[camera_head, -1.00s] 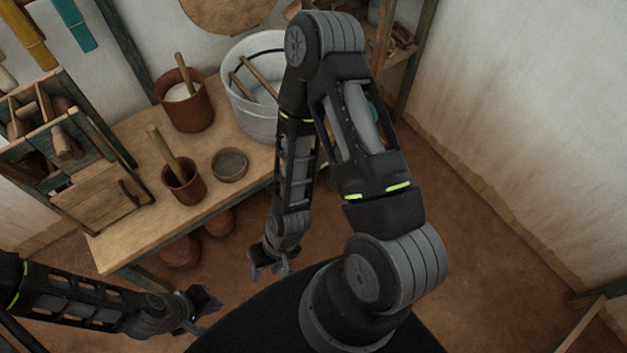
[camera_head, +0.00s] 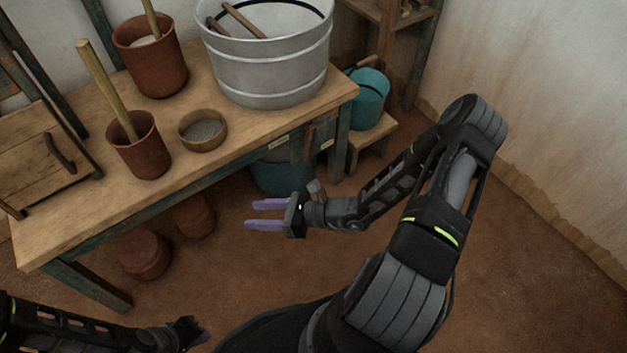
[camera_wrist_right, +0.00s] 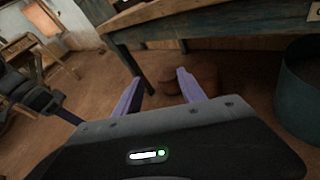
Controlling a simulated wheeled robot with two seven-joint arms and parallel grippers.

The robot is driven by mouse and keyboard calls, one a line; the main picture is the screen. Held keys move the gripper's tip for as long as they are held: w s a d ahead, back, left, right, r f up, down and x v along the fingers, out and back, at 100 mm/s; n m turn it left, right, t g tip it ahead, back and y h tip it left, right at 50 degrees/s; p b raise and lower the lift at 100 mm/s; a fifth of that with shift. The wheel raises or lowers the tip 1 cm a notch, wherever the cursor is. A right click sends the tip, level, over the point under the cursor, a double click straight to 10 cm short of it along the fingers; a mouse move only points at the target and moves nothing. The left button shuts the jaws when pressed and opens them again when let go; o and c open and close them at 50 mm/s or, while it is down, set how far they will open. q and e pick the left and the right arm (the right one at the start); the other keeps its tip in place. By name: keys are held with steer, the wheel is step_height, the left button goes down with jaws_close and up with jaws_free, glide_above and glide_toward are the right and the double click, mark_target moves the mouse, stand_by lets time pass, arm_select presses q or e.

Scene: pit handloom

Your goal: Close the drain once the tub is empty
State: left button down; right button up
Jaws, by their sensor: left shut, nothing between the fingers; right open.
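The tub (camera_head: 268,68) is a large grey metal vessel with raised bands, standing on the right end of the wooden bench in the head view. Sticks lean inside it; its bottom is hidden, so I cannot tell whether it holds liquid. I cannot make out a drain on it. My right gripper (camera_head: 266,216) is open and empty, below and in front of the bench, pointing left. Its two purple fingers (camera_wrist_right: 160,95) are spread in the right wrist view. My left gripper (camera_head: 200,338) is shut and empty at the bottom edge of the head view.
The bench (camera_head: 235,140) carries two brown pots with sticks and a small bowl (camera_head: 203,130). A dark teal bucket (camera_head: 283,174) stands under it, also in the wrist view (camera_wrist_right: 300,90). A bright teal bucket (camera_head: 368,97) sits on a stool to the right. Floor in front is clear.

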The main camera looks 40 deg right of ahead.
steer(key=w+d+f+m+t+h+b, duration=0.2)
steer(key=d+f+m+t+h+b, duration=0.1)
steer(key=d, duration=0.4)
steer(key=w+d+f+m+t+h+b, duration=0.2)
steer(key=d+f+m+t+h, duration=0.1)
steer(key=d, duration=0.4)
steer(key=m+t+h+b, duration=0.1)
steer(key=m+h+b, duration=0.2)
steer(key=m+h, duration=0.2)
glide_toward(311, 154)
steer(key=w, duration=0.1)
arm_select(q)
step_height(311, 154, down, 11)
steer(key=shift+w+a+r+p, duration=0.15)
steer(key=shift+w+p, duration=0.15)
steer(key=shift+w, duration=0.15)
arm_select(e)
steer(key=shift+d+f, duration=0.15)
steer(key=shift+w+n, duration=0.15)
steer(key=shift+n, duration=0.15)
arm_select(q)
steer(key=f+b, duration=0.3)
steer(key=shift+w, duration=0.25)
arm_select(e)
steer(key=w, duration=0.7)
steer(key=shift+w, duration=0.3)
arm_select(q)
steer(key=shift+t, duration=0.3)
arm_select(e)
jaws_close()
